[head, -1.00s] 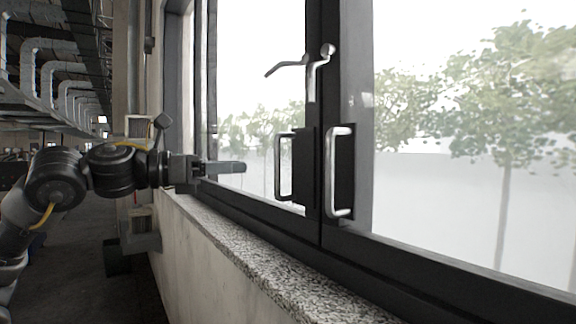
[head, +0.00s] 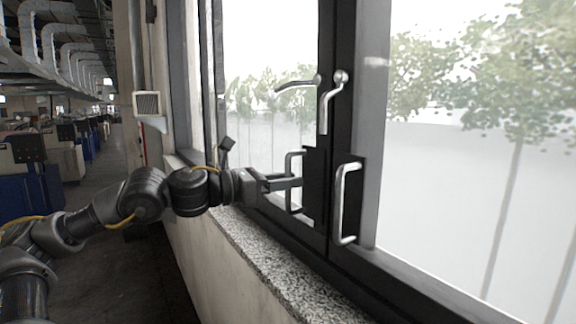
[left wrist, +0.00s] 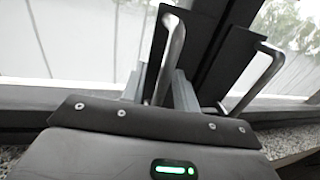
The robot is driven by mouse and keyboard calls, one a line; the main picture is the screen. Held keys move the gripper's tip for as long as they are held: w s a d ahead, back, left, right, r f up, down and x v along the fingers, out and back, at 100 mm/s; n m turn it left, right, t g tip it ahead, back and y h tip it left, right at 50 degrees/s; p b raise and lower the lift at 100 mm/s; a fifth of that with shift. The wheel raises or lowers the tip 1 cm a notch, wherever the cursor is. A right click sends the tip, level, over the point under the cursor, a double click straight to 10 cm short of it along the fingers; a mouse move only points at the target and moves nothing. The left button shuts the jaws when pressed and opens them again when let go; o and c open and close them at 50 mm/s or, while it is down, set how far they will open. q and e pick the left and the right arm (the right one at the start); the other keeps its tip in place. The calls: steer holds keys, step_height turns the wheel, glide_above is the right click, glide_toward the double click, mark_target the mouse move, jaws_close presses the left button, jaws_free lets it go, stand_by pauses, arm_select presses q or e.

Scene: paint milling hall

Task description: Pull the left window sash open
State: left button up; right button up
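The left window sash (head: 325,60) has a dark frame, a silver lever (head: 298,86) and a silver D-shaped pull handle (head: 289,165) on a dark plate. The sash looks closed against the right one. My left gripper (head: 297,184) is at this pull handle, reaching in from the left. In the left wrist view, the handle bar (left wrist: 174,45) runs down between the two fingers of my left gripper (left wrist: 160,88). The fingers look apart, one on each side of the bar; whether they touch it is hard to tell. My right gripper is not in view.
The right sash has its own lever (head: 333,95) and pull handle (head: 346,203), close beside the left one. A speckled stone sill (head: 265,255) runs below the window under my arm. Blue machines (head: 30,175) stand far left beyond an open floor aisle.

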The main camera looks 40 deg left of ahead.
arm_select(q)
steer(key=shift+d, duration=0.25)
steer(key=shift+w, duration=0.1)
steer(key=shift+f, duration=0.1)
steer(key=shift+w, duration=0.1)
steer(key=shift+c, duration=0.9)
jaws_close()
